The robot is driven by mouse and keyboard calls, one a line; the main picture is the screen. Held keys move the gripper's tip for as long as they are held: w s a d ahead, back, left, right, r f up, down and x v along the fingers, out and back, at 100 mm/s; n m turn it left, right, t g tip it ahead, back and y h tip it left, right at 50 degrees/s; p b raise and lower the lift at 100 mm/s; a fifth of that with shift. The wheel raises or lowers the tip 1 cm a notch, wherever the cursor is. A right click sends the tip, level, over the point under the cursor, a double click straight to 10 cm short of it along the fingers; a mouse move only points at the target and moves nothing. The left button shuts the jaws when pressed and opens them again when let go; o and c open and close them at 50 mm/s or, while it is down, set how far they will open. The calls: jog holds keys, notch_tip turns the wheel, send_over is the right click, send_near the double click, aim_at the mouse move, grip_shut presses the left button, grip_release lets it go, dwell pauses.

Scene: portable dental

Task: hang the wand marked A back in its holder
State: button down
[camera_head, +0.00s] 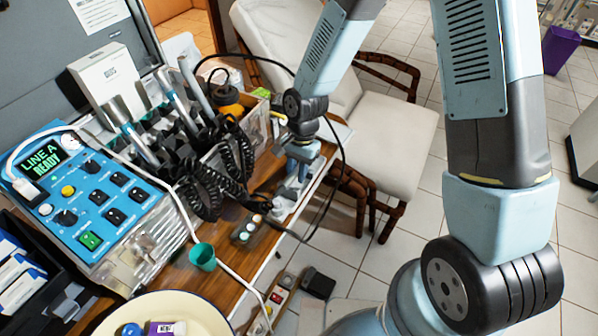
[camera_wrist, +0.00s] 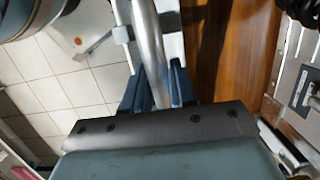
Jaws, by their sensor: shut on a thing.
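My gripper (camera_head: 292,188) points down over the right edge of the wooden table. In the wrist view, its two fingers are shut on a smooth silver wand (camera_wrist: 150,45), which lies lengthwise between them. No letter A is readable on it, and in the head view it is mostly hidden by the gripper. Other silver wands (camera_head: 174,88) stand tilted in a dark holder row (camera_head: 185,137) to the left of my gripper, with coiled black cords hanging in front. I cannot tell which slot is empty.
A blue control box (camera_head: 85,200) reads "LINE A READY". A black cord (camera_head: 338,165) loops around my gripper. A cream chair (camera_head: 370,135) stands behind; tiled floor lies right.

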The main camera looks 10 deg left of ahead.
jog(key=shift+s+a+v, duration=0.1)
jog(key=shift+s+v, duration=0.1)
jog(key=shift+v, duration=0.8)
jog(key=shift+s+a+v, duration=0.1)
jog(key=shift+s+v, duration=0.1)
jog(key=shift+v, duration=0.8)
jog(key=shift+s+a+v, duration=0.1)
jog(key=shift+s+v, duration=0.05)
jog(key=shift+v, duration=0.85)
jog(key=shift+d+r, duration=0.1)
jog(key=shift+r, duration=0.05)
